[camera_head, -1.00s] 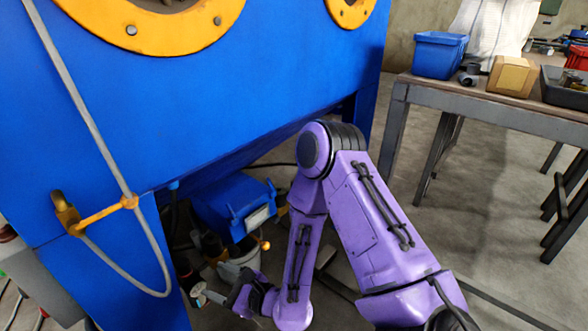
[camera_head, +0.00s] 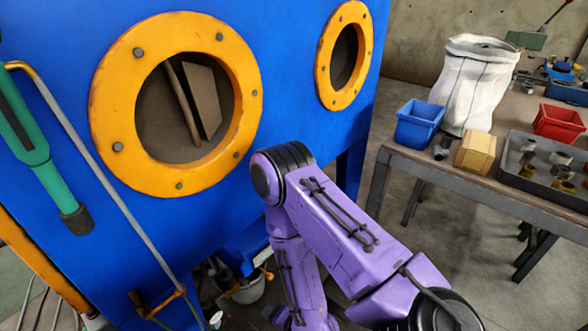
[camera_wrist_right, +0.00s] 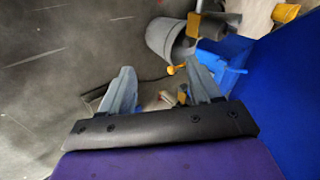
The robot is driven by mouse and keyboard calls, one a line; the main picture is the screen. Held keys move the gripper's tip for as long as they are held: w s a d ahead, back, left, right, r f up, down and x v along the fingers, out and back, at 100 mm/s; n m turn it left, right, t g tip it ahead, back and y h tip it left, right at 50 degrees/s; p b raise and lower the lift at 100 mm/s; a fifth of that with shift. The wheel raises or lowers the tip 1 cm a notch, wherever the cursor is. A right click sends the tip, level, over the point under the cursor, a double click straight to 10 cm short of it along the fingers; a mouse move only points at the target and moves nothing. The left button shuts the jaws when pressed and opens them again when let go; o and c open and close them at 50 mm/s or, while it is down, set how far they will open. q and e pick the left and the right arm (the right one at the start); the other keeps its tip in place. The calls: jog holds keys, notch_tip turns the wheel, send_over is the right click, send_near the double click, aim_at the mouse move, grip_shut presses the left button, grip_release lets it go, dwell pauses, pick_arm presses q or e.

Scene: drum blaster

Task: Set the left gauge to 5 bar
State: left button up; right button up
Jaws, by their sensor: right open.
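A small pale round thing (camera_head: 216,320), possibly a gauge, shows at the bottom edge of the head view, below the blue cabinet (camera_head: 215,215). Its face and needle cannot be read, and I cannot tell whether it is the left gauge. My purple right arm reaches down beside the cabinet in the head view. My left gripper is not in view.
A grey bucket (camera_wrist_right: 170,40) lies just beyond the fingers, near a small yellow-handled part (camera_wrist_right: 176,69). The blue cabinet has orange-ringed ports (camera_head: 180,104) and a grey hose (camera_head: 100,165). A workbench (camera_head: 455,182) with bins stands right.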

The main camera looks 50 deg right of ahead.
pick_arm(q)
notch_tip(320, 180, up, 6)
jog(key=p, duration=0.4)
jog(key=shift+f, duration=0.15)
pick_arm(e)
jog(key=s+r+n, duration=0.1)
jog(key=s+d+r+n+g, duration=0.1)
jog(key=s, duration=0.1)
jog(key=s+r+n+h, duration=0.1)
jog(key=shift+s+d+r+g, duration=0.15)
jog(key=shift+d+r+g, duration=0.2)
jog(key=shift+g, duration=0.05)
